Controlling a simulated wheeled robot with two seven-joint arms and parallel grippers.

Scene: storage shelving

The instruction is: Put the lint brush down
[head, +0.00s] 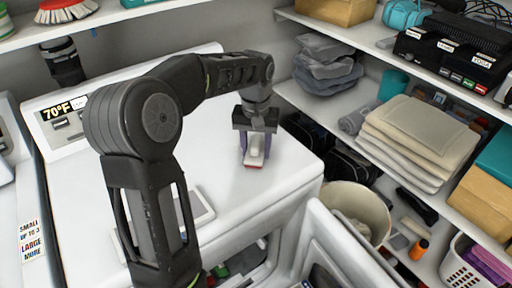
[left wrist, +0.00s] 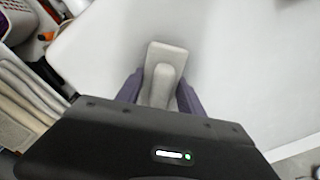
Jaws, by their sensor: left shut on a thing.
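The lint brush (head: 255,151) is pale grey-white with a red edge at its lower end in the head view. My left gripper (head: 257,146) is shut on it, with a purple finger on each side. The brush is over the white machine top (head: 215,125), near its right side; I cannot tell whether it touches the surface. In the left wrist view the pale brush (left wrist: 166,62) sticks out between the purple fingers of the left gripper (left wrist: 160,88), over the white surface. My right gripper is not in view.
A flat light panel (head: 196,213) lies on the machine top, partly behind my arm. An open white door (head: 345,250) is below. A cream bin (head: 358,205) stands right of the machine. Shelves at right hold folded towels (head: 415,135). The machine top around the brush is clear.

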